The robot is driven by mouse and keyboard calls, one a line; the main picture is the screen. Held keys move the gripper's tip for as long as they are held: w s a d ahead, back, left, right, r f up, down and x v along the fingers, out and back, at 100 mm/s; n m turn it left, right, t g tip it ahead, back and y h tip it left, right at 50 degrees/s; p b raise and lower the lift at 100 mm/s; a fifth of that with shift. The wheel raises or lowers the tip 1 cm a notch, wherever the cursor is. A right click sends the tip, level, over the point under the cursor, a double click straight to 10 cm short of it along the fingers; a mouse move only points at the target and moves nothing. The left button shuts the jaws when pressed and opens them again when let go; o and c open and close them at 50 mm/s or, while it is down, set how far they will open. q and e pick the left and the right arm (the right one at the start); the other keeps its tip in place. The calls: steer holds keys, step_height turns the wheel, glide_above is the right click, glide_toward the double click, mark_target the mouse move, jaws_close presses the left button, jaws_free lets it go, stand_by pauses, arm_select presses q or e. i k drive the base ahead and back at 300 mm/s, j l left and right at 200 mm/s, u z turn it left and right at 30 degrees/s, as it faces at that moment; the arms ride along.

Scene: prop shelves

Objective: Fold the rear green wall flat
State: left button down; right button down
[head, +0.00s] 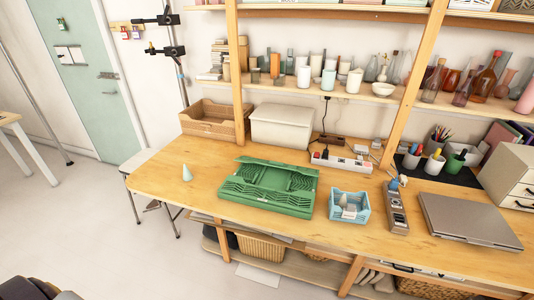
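The green folding crate (265,203) sits on the wooden table, left of its middle. Its rear green wall (278,168) runs along the back edge and looks raised a little above the rest, though its exact tilt is hard to tell. Slotted green panels lie low inside the crate at left and right. The front side shows only as a low rim. Neither of my grippers is in view, and nothing touches the crate.
Behind are a lidded pale box (282,126) and a wooden crate (210,121). A pale cone (187,173) stands left. Shelf posts rise behind.

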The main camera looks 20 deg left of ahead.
mark_target(305, 171)
steer(key=i+u, duration=0.1)
steer(key=u, duration=0.35)
steer(key=i+u, duration=0.1)
steer(key=u, duration=0.3)
steer(key=i+l+u, duration=0.1)
steer(key=u, duration=0.35)
steer(key=l+u, duration=0.1)
steer(key=u, duration=0.35)
steer(key=i+l, duration=0.05)
